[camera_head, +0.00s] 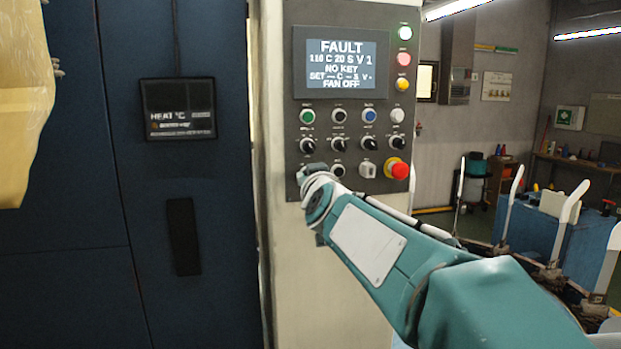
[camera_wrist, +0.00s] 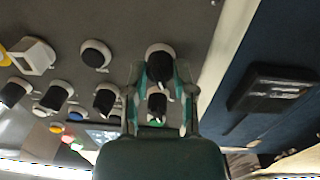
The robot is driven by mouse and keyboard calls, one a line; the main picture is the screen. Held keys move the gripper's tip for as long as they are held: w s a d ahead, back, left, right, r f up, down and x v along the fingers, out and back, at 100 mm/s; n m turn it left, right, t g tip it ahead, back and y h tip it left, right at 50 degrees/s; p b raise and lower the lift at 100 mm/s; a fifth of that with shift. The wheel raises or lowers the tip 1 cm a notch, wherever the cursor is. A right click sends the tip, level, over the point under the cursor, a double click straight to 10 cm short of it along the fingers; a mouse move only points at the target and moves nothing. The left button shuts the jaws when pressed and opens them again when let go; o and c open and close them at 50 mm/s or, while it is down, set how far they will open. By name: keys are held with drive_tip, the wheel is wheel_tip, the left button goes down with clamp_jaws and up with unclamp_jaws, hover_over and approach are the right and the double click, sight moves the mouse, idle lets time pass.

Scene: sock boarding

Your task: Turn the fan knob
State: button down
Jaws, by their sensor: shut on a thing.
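The fan knob, which I take to be the black knob with a pale collar at the lower left of the panel (camera_wrist: 160,66), sits between my fingertips in the wrist view. My gripper (camera_wrist: 160,80) is shut on it, one teal finger on each side. In the head view my gripper (camera_head: 316,182) is at the panel's lower left corner, and my own wrist largely hides the knob. The display (camera_head: 340,64) reads FAULT, NO KEY and FAN OFF. Knob labels are too small to read.
Other knobs (camera_head: 369,144) and coloured buttons (camera_head: 307,117) sit close above. A round black control (camera_head: 338,171) and a red emergency stop (camera_head: 398,170) are to the right. A dark blue cabinet door (camera_head: 190,270) stands at left.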

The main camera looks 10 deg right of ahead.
drive_tip(key=m, duration=0.5)
drive_tip(key=shift+f, duration=0.1)
drive_tip(key=m, duration=0.4)
drive_tip(key=shift+m+y, duration=0.3)
drive_tip(key=shift+m, duration=0.1)
drive_tip(key=shift+g, duration=0.3)
drive_tip(key=shift+c, duration=2.2)
unclamp_jaws()
drive_tip(key=s, duration=0.7)
drive_tip(key=shift+s+a, duration=0.15)
drive_tip(key=shift+s, duration=0.05)
